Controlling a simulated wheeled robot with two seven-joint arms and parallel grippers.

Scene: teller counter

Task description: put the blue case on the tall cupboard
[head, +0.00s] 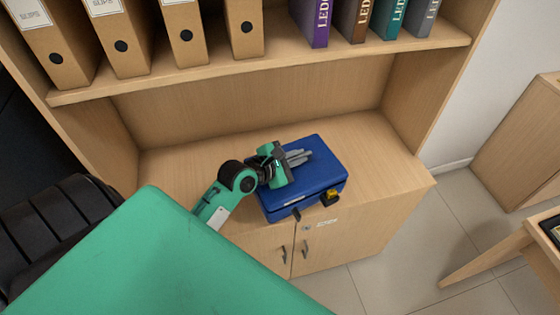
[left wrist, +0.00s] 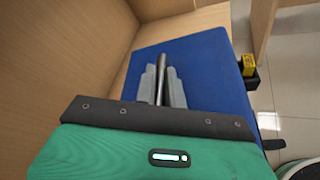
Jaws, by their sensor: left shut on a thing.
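The blue case (head: 318,178) lies flat on the worktop of the tall wooden cupboard (head: 385,150), near its front edge. Its front side carries a dark latch and a yellow-and-black one. I cannot tell whether the case bears fully on the wood. My left gripper (head: 299,157) reaches over the lid from the left. In the left wrist view its grey fingers (left wrist: 163,80) are shut on a thin dark bar, which looks like the handle of the case (left wrist: 205,70). My right gripper does not show.
Above the worktop a shelf (head: 300,50) holds cardboard binders (head: 183,35) and coloured ledgers (head: 312,22). Side panels close the bay left and right. Doors with handles (head: 305,250) are below. A wooden table (head: 515,250) stands at the right. Worktop is clear right of the case.

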